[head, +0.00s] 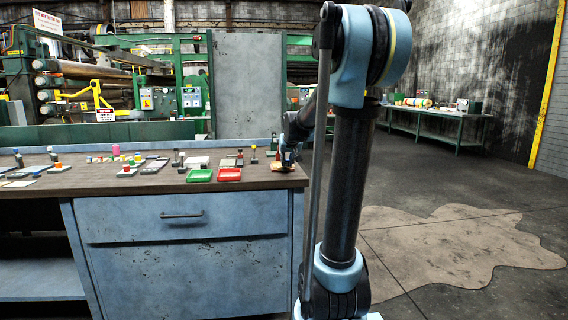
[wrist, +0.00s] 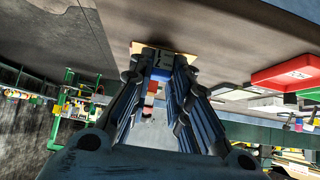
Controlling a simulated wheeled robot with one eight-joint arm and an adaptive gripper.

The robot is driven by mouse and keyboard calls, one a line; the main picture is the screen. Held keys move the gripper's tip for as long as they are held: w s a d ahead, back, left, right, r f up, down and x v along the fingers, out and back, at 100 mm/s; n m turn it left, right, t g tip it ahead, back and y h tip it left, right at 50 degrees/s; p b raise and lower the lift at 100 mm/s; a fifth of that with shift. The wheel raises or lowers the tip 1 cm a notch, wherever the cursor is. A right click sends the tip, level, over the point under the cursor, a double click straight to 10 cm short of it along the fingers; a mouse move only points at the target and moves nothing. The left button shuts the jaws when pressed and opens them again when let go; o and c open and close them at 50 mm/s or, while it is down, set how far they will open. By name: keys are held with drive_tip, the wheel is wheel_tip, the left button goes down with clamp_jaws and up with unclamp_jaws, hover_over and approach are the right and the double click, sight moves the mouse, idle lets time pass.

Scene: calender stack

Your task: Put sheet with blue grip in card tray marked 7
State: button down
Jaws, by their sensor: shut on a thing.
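My gripper (head: 287,160) is low over the right end of the brown workbench. In the wrist view its fingertips (wrist: 160,72) are closed in on a small blue grip (wrist: 161,76). A flat orange-tan piece (wrist: 138,46) lies just beyond the fingertips, and it also shows under my gripper in the head view (head: 281,168). The sheet itself is mostly hidden by the fingers. A red tray (head: 229,175) and a green tray (head: 200,176) stand left of my gripper. The red tray in the wrist view (wrist: 262,79) has a white label; I cannot read its mark.
The workbench (head: 150,182) holds several small blocks, plates and upright pieces left of and behind the trays. A small red block (head: 276,167) stands close beside my gripper. The bench's right edge is near my gripper, with open floor beyond it.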

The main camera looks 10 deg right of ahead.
drive_tip(key=w, duration=1.3)
drive_tip(key=shift+a, duration=0.2)
drive_tip(key=shift+f, duration=1.75)
drive_tip(key=c, duration=1.5)
unclamp_jaws()
drive_tip(key=v, duration=1.2)
